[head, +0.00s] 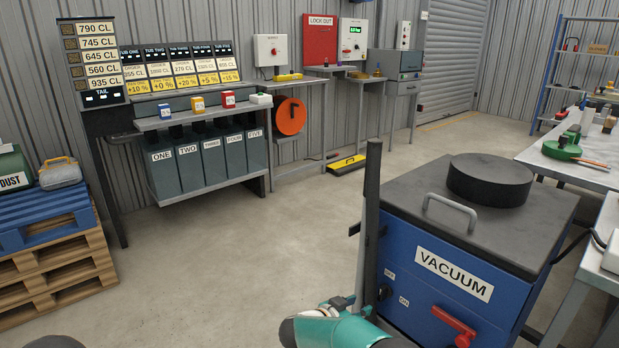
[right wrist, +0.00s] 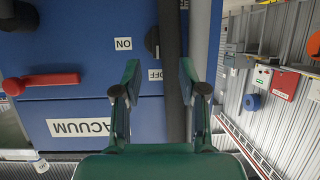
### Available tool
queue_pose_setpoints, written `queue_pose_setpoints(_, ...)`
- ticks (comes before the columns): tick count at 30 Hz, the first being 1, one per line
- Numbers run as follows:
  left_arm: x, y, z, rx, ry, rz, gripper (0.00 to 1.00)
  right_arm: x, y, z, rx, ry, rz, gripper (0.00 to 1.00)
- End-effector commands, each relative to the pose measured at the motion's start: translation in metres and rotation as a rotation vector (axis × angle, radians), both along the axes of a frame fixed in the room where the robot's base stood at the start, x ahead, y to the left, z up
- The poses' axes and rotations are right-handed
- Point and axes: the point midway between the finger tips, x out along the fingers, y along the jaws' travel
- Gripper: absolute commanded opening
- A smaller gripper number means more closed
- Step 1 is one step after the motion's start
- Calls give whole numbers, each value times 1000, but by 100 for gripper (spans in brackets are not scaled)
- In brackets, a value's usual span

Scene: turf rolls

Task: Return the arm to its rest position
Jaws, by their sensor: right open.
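My right gripper (head: 345,304) shows at the bottom centre of the head view, its teal body in front of the blue vacuum cabinet (head: 405,312). In the right wrist view its two fingers (right wrist: 158,78) stand apart with nothing held between them. Beyond them are the cabinet's blue face (right wrist: 90,40), the ON label (right wrist: 123,44), the OFF label (right wrist: 155,74) and a dark knob (right wrist: 152,40). I cannot tell the exact gap between fingers and cabinet. My left gripper is not in view.
A dark upright post (head: 372,175) stands beside the vacuum, close to my right gripper. A red handle (head: 453,322) sticks out of the cabinet front. Pallets (head: 55,262) stand at the left, a workbench (head: 575,168) at the right. The middle floor (head: 240,260) is clear.

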Motion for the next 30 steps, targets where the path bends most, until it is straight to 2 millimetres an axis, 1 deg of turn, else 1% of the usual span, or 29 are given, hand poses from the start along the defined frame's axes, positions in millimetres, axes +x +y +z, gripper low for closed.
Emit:
queue_pose_setpoints(1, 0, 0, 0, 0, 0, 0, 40, 0, -9, -10, 0, 7, 39, 42)
queue_pose_setpoints(2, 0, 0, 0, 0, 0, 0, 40, 0, -13, -18, 4, 11, 70, 42)
queue_pose_setpoints(5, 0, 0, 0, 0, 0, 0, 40, -7, -23, -51, 41, 47, 207, 42)
queue_pose_setpoints(8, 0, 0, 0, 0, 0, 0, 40, -33, -27, -95, 132, 128, 363, 42)
queue_pose_setpoints(9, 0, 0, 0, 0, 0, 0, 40, -51, -26, -113, 181, 175, 422, 42)
queue_pose_setpoints(11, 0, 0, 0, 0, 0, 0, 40, -84, -23, -140, 267, 256, 502, 42)
queue_pose_setpoints(12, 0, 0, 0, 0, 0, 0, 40, -110, -20, -155, 329, 315, 551, 42)
queue_pose_setpoints(14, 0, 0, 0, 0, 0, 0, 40, -152, -14, -174, 420, 405, 610, 42)
queue_pose_setpoints(15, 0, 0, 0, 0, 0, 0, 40, -179, -11, -183, 477, 462, 639, 42)
queue_pose_setpoints(17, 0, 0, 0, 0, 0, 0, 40, -216, -5, -192, 553, 539, 674, 42)
queue_pose_setpoints(18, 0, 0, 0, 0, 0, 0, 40, -239, -2, -195, 599, 586, 691, 42)
queue_pose_setpoints(19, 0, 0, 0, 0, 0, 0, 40, -256, 0, -197, 630, 620, 703, 42)
queue_pose_setpoints(21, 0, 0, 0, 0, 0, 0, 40, -291, 4, -199, 697, 692, 722, 42)
queue_pose_setpoints(23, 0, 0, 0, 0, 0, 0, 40, -320, 8, -198, 748, 749, 736, 42)
queue_pose_setpoints(24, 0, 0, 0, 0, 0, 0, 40, -337, 10, -197, 780, 785, 743, 42)
queue_pose_setpoints(28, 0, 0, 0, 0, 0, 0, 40, -392, 17, -190, 875, 897, 762, 42)
queue_pose_setpoints(29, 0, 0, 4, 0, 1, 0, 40, -401, 18, -183, 890, 914, 765, 42)
queue_pose_setpoints(30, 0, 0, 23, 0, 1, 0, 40, -395, 18, -165, 881, 903, 765, 42)
